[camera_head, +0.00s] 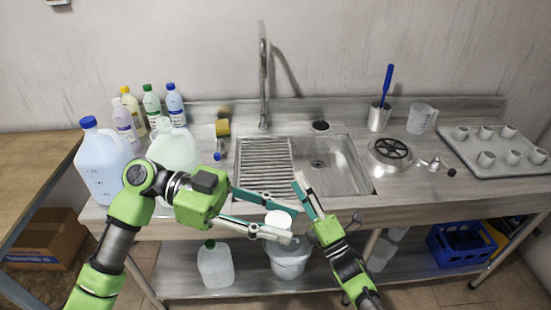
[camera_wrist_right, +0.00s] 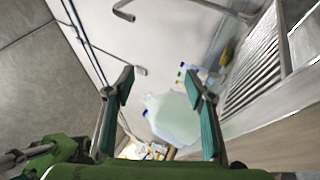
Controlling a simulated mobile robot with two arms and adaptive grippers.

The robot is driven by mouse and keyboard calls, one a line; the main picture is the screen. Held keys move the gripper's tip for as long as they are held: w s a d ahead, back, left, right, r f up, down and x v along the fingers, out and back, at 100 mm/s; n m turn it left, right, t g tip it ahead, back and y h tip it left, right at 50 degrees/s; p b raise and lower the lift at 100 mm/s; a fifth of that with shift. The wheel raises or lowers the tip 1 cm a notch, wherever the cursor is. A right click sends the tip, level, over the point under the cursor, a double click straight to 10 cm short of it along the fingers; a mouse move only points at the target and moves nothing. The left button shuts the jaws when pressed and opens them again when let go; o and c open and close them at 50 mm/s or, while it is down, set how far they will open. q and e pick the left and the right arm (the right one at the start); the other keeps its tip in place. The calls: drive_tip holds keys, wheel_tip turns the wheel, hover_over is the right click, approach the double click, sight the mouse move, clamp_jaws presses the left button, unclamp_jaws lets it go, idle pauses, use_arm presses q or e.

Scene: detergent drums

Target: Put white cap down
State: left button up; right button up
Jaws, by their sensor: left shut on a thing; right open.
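The white cap (camera_head: 278,218) is a pale round piece in the head view. It is between the fingers of my left gripper (camera_head: 284,222), which is shut on it in front of the counter's front edge. My right gripper (camera_head: 308,196) is just to the right of the cap, apart from it, with its fingers pointing up toward the sink. In the right wrist view my right gripper (camera_wrist_right: 160,88) is open, with nothing between its fingers. The cap is not visible in the right wrist view.
A whitish jug without a visible cap (camera_head: 174,150) stands beside a blue-capped jug (camera_head: 102,165) on the counter's left, with several bottles behind. The sink basin (camera_head: 335,180) is empty. A white bucket (camera_head: 289,262) stands on the lower shelf. A cup tray (camera_head: 480,172) is at right.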

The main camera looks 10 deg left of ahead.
drive_tip(key=s+a+r+n+g+y, duration=0.3)
drive_tip(key=a+r+n+g+y, duration=0.2)
drive_tip(key=r+n+g, duration=0.5)
drive_tip(key=s+a+r+n+g+y, duration=0.3)
drive_tip(key=a+r+n+g+y, duration=0.35)
drive_tip(key=r, duration=0.65)
drive_tip(key=s+a+r+n+g+h, duration=0.2)
drive_tip(key=s+r+n+g+h, duration=0.2)
drive_tip(key=s+n+g, duration=0.3)
drive_tip(key=s+a+r+n+g+h, duration=0.3)
drive_tip(key=s+r+n+g+h, duration=0.15)
drive_tip(key=s+n, duration=0.4)
drive_tip(key=s+n+h, duration=0.4)
drive_tip(key=n+h, duration=0.1)
drive_tip(key=n+t+h, duration=0.4)
drive_tip(key=t+h, duration=0.6)
drive_tip(key=h, duration=0.3)
hover_over(275, 221)
wheel_tip(275, 221, down, 4)
drive_tip(key=r, duration=0.1)
wheel_tip(275, 221, down, 12)
drive_tip(key=shift+f, duration=0.15)
